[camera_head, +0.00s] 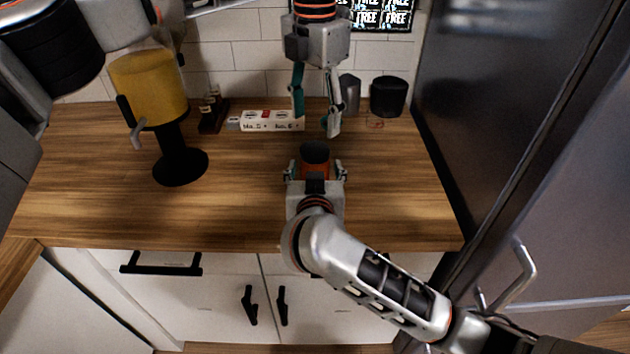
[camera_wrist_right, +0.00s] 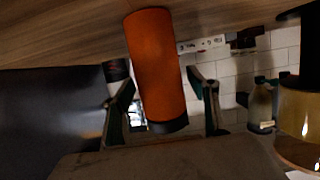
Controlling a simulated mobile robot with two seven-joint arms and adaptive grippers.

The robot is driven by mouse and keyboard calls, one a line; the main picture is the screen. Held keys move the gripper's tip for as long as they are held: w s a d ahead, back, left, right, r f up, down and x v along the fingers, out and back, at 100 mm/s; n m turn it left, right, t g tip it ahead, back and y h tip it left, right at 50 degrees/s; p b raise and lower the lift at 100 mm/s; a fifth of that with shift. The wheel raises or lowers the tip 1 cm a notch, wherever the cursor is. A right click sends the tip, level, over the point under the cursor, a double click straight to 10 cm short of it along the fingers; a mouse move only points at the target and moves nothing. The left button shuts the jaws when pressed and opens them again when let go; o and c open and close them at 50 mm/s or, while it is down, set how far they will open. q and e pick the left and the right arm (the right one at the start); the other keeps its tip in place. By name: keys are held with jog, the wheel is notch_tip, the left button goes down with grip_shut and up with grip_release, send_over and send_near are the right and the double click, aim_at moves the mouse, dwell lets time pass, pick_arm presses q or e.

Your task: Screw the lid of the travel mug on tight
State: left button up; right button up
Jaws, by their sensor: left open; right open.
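The orange travel mug (camera_head: 316,168) stands on the wooden counter, with its dark lid (camera_head: 315,152) at the top. In the right wrist view, which is upside down, the orange mug body (camera_wrist_right: 155,65) sits between two fingers, its dark lid (camera_wrist_right: 168,127) toward the bottom of the picture. My right gripper (camera_head: 316,173) is open, with one finger on each side of the mug. My left gripper (camera_head: 316,118) is open and empty, pointing down above and behind the mug. How tightly the lid sits cannot be seen.
A yellow drink dispenser (camera_head: 150,85) on a black stand is at the left. A white box (camera_head: 272,121), a grey cup (camera_head: 349,92) and a black canister (camera_head: 388,97) are along the back. A dark fridge (camera_head: 500,110) borders the right. The counter (camera_head: 235,205) is clear left of the mug.

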aim_at(315, 148)
jog(key=shift+c, duration=0.3)
grip_shut()
pick_arm(q)
jog(key=n, duration=1.8)
jog(key=shift+f, duration=4)
